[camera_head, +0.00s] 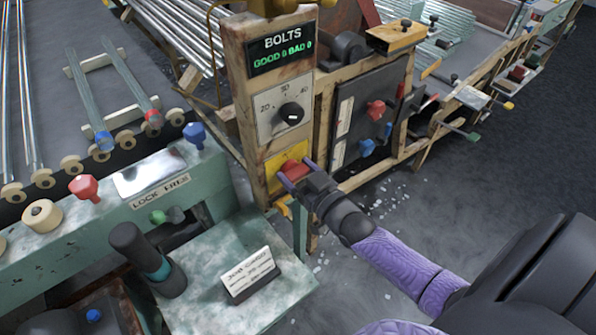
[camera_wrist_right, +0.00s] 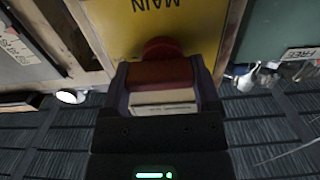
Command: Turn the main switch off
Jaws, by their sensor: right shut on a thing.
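The main switch is a red handle (camera_head: 293,171) on a yellow plate (camera_head: 281,154), low on the worn wooden post with the bolts display. My right gripper (camera_head: 296,180) reaches it from the lower right and is shut on the red handle. In the right wrist view the yellow plate (camera_wrist_right: 150,22) reads MAIN upside down. There the handle (camera_wrist_right: 160,73) lies between the two fingers of my right gripper (camera_wrist_right: 161,84), with its round red base (camera_wrist_right: 160,48) against the plate. The handle's setting is hard to read because the fingers cover part of it. My left gripper is not in view.
Above the switch are a dial (camera_head: 290,113) and a display (camera_head: 281,50) reading GOOD 0 BAD 0. A dark panel (camera_head: 376,85) with red and blue knobs stands to the right. A green bench (camera_head: 215,270) with a job card (camera_head: 249,274) is at left.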

